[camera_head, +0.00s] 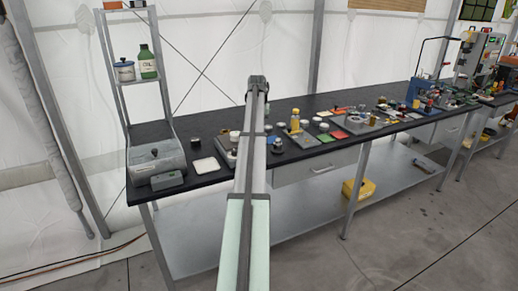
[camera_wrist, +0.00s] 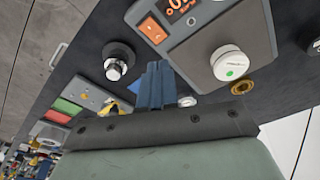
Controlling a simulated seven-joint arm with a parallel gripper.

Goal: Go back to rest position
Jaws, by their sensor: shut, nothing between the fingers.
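My gripper (camera_wrist: 153,85) shows in the wrist view as two blue fingers close together, shut and empty. They are over the dark bench top (camera_wrist: 85,75), between a black knob-like part with a silver tip (camera_wrist: 115,62) and a grey device with an orange display (camera_wrist: 165,25). No contact with these is clear. In the head view my arm reaches straight out over the bench (camera_head: 205,178). Its dark far end stands above the bench against the white tent wall. The fingers cannot be made out there.
A white round part with a green dot (camera_wrist: 230,65) sits on the device. A grey machine (camera_head: 155,163) and a shelf rack with a green bottle (camera_head: 147,64) stand at the left. Several small items crowd the bench to the right. Open floor (camera_head: 420,235) lies in front.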

